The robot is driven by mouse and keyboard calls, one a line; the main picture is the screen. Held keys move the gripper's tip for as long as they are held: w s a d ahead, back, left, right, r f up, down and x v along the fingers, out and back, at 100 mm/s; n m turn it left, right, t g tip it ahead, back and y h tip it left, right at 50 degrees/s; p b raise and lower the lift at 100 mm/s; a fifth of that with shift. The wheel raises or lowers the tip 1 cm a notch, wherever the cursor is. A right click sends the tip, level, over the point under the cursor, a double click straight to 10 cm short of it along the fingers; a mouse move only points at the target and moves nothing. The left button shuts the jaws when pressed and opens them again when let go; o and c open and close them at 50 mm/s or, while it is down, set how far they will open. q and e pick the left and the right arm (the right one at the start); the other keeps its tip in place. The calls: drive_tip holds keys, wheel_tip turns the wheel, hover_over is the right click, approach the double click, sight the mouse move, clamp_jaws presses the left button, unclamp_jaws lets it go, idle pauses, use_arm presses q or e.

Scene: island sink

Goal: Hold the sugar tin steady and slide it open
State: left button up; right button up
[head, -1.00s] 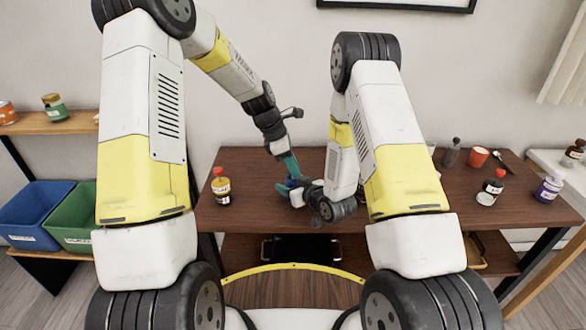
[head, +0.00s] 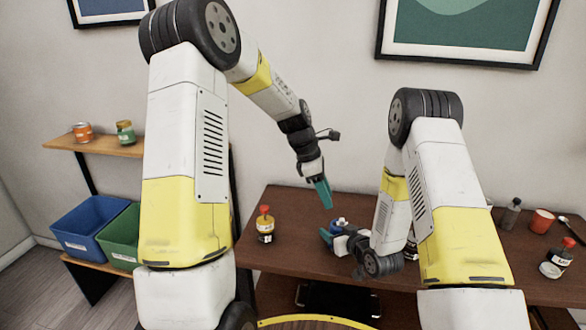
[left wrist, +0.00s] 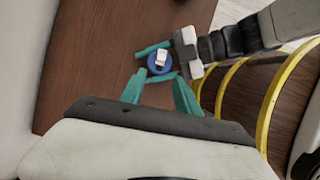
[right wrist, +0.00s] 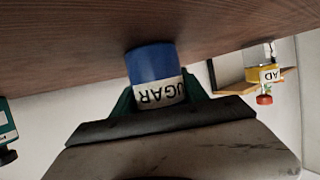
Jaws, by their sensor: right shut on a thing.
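The sugar tin (right wrist: 151,64) is blue, with a white label reading SUGAR that appears upside down in the right wrist view. My right gripper (right wrist: 158,98) is shut around its sides. In the left wrist view the round blue top (left wrist: 153,67) carries a small white block (left wrist: 161,58). In the head view the tin (head: 341,224) stands on the brown table, partly hidden by my right gripper (head: 330,238). My left gripper (head: 325,206) is above and left of the tin, apart from it. Its teal fingers are spread and empty in the left wrist view (left wrist: 160,77).
A red-capped bottle (head: 265,225) stands left of the tin on the table (head: 300,213). Blue (head: 90,228) and green (head: 121,237) bins sit on the left shelf.

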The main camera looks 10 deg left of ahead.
use_arm(q)
drive_tip(key=s+a+r+m+t+y, duration=0.1)
drive_tip(key=s+a+r+m, duration=0.2)
drive_tip(key=s+r+m, duration=0.3)
drive_tip(key=s+a+r+m+t, duration=0.2)
drive_tip(key=s+a+r+m, duration=0.2)
drive_tip(key=s+r, duration=0.5)
drive_tip(key=shift+s+r+m+t+y, duration=0.35)
drive_tip(key=shift+r+m, duration=0.2)
drive_tip(key=shift+m, duration=0.45)
drive_tip(key=shift+w, duration=0.15)
use_arm(e)
drive_tip(key=o, duration=1.6)
drive_tip(key=shift+c, duration=0.2)
